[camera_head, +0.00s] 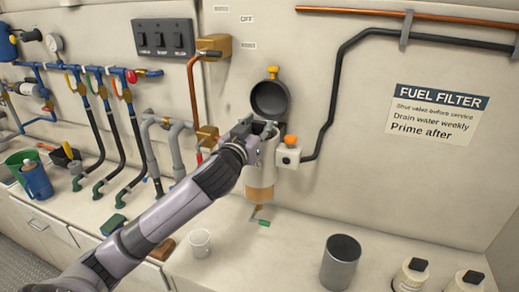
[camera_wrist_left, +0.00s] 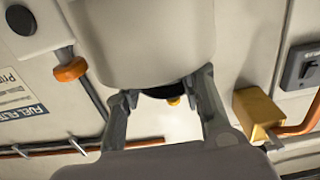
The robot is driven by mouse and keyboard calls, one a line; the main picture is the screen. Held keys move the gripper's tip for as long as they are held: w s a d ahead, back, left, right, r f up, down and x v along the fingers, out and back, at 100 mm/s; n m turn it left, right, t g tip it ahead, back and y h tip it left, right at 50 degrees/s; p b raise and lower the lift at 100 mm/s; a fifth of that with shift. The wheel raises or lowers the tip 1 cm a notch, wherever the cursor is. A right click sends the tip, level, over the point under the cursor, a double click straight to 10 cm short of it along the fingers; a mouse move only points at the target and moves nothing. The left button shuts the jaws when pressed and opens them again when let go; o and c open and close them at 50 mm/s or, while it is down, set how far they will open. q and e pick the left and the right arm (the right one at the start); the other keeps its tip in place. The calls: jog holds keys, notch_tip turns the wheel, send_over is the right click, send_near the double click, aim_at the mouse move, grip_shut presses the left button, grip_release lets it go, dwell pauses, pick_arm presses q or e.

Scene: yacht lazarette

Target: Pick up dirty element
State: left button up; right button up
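The fuel filter housing (camera_head: 262,165) is a cream cylinder on the wall with a tan lower part. Its round black lid (camera_head: 270,99) stands open above it, with a yellow knob on top. The dirty element is not clearly visible; it may be hidden in the housing. My left gripper (camera_head: 262,128) is at the top of the housing. In the left wrist view its two fingers (camera_wrist_left: 165,98) are spread apart, with the large cream cylinder (camera_wrist_left: 145,45) right in front of them; contact is unclear. My right gripper is not in view.
An orange-knobbed fitting (camera_head: 289,148) and black hose sit right of the housing. A brass box (camera_head: 213,46) with copper pipe is left. Below are a drain tap (camera_head: 258,214), a clear cup (camera_head: 200,243), a metal canister (camera_head: 340,262) and black-capped white containers (camera_head: 412,276).

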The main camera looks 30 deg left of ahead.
pick_arm(q)
grip_shut()
jog(key=shift+r, duration=0.15)
dwell(0.5)
